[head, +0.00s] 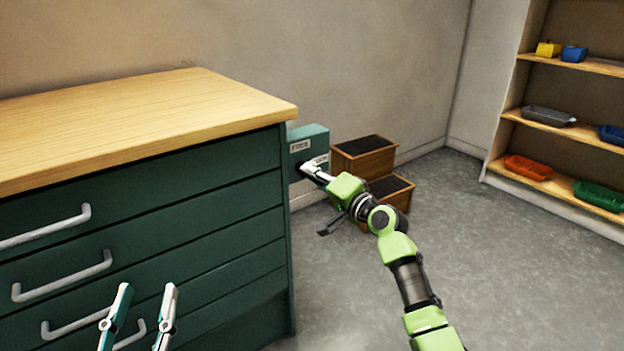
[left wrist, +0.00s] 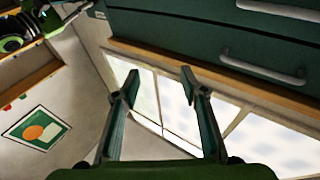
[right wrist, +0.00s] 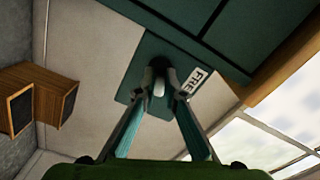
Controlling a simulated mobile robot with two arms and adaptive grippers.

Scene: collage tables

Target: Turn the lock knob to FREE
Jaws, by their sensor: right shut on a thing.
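The teal lock box (head: 310,137) is on the right side of the green drawer cabinet. It has a white FREE label (head: 300,146) and a second label (head: 319,160) that I cannot read. My right gripper (head: 307,168) is at the box face. In the right wrist view, my right gripper (right wrist: 159,80) is shut on the pale knob (right wrist: 159,88), beside the FREE label (right wrist: 196,80). The head view hides the knob, and I cannot tell which label it points at. My left gripper (head: 147,288) is open and empty in front of the drawers; it also shows in the left wrist view (left wrist: 160,72).
The green cabinet (head: 200,215) has a wooden top and several drawer handles, close to my left gripper. A brown step stool (head: 364,160) stands behind the right gripper. Shelves (head: 560,130) with coloured trays stand at the right. The floor (head: 510,270) there is clear.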

